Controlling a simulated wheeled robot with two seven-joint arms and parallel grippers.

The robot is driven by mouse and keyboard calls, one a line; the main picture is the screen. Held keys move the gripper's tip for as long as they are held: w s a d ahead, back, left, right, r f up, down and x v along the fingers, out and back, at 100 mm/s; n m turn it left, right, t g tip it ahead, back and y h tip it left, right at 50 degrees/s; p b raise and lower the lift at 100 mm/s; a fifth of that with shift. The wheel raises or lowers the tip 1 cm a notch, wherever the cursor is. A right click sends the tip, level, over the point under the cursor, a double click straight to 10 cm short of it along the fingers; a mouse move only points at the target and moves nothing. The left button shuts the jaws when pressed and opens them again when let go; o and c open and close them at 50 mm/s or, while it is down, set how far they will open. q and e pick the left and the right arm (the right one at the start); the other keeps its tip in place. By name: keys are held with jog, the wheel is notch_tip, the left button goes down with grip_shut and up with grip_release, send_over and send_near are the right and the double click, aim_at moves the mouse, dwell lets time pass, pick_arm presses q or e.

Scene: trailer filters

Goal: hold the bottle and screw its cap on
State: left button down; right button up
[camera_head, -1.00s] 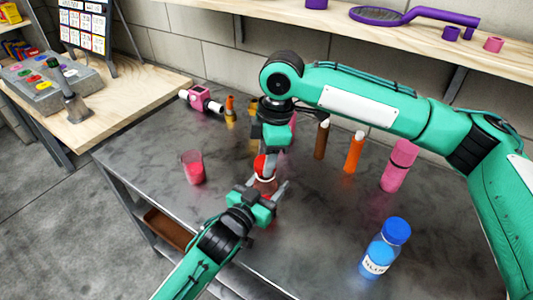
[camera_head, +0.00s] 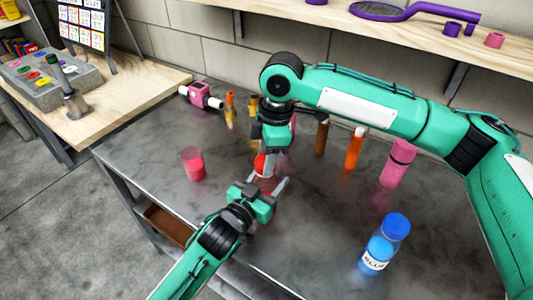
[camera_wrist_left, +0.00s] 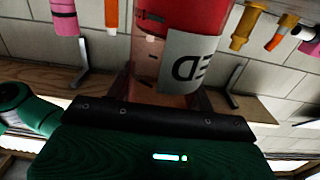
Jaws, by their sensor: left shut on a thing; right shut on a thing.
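The bottle (camera_head: 266,184) is clear with red contents and stands upright over the middle of the table. It fills the top of the left wrist view (camera_wrist_left: 150,60), with a white label (camera_wrist_left: 190,62) reading "ED" upside down. My left gripper (camera_head: 264,188) is shut around the bottle's body. The red cap (camera_head: 260,163) is at the bottle's top. My right gripper (camera_head: 268,157) points down from above and is shut on the cap. Whether the cap's thread is engaged cannot be told, as the gripper partly hides it.
A blue-capped bottle (camera_head: 386,244) stands at the front right of the grey table (camera_head: 320,225). A pink bottle (camera_head: 398,163), an orange marker-like item (camera_head: 355,148) and a brown one (camera_head: 321,138) stand behind. A pink cup (camera_head: 193,163) is on the left.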

jog(key=m, duration=0.4)
jog(key=shift+s+m+t, duration=0.1)
jog(key=shift+m+t, duration=0.2)
jog(key=shift+t, duration=0.1)
jog(key=m, duration=0.6)
jog(key=shift+a+t, duration=0.1)
jog(key=shift+t, duration=0.3)
jog(key=m, duration=0.4)
jog(key=shift+s+m+t+h, duration=0.1)
jog(key=shift+m+t+h, duration=0.2)
jog(key=shift+h, duration=0.1)
jog(key=m, duration=0.4)
jog(key=shift+a+m+h, duration=0.1)
jog(key=shift+m+h, duration=0.2)
jog(key=shift+h, duration=0.1)
jog(key=m, duration=0.4)
jog(key=shift+m+h, duration=0.3)
jog(key=shift+m, duration=0.1)
jog(key=m, duration=0.4)
jog(key=shift+m+h, duration=0.3)
jog(key=m, duration=0.4)
jog(key=shift+a+h, duration=0.1)
jog(key=shift+h, duration=0.2)
jog(key=m, duration=0.2)
jog(key=m+g, duration=0.1)
jog(key=m, duration=0.2)
jog(key=shift+w+m, duration=0.25)
jog(key=shift+m, duration=0.15)
